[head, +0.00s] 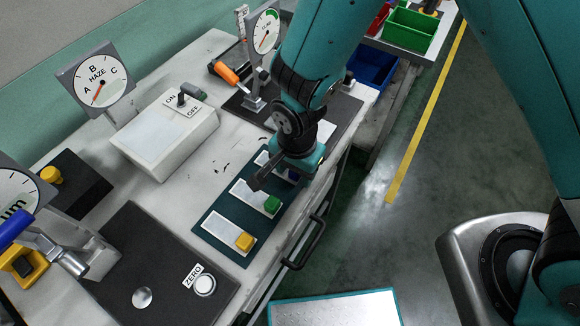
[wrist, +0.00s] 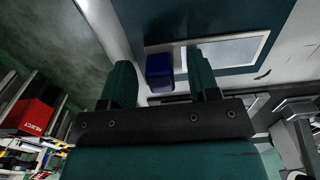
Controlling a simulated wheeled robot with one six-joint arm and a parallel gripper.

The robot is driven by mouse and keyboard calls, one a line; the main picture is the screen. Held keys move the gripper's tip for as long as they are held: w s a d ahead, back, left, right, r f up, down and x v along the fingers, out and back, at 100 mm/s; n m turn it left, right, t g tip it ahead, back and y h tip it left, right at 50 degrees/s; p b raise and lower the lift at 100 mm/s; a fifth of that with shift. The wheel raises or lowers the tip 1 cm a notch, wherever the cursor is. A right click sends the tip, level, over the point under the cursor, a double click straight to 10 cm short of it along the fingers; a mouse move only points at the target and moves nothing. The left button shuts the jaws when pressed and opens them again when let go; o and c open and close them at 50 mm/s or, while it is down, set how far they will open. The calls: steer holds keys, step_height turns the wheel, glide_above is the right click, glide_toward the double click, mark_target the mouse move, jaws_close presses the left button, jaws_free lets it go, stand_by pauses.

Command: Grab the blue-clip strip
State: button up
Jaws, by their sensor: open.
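The blue-clip strip (head: 262,158) lies at the far end of the dark teal mat (head: 206,252), mostly hidden by my gripper in the head view. A bit of its blue clip shows beside the gripper. In the wrist view the blue clip (wrist: 160,72) appears between my two spread fingers, with the strip's pale panel (wrist: 232,50) to the right. My gripper (head: 274,178) is open and close over the blue-clip end. I cannot tell whether a finger touches the clip. A green-clip strip (head: 250,195) and a yellow-clip strip (head: 227,229) lie nearer on the mat.
A white ON/OFF box (head: 160,145) stands left of the mat. A dark pad with a ZERO button (head: 204,285) is at the front. A gauge stand (head: 262,32) and an orange-handled tool (head: 227,73) are behind. A black bench handle (head: 308,243) is at the right edge.

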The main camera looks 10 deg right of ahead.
steer(key=c, duration=1)
steer(key=shift+r, duration=0.1)
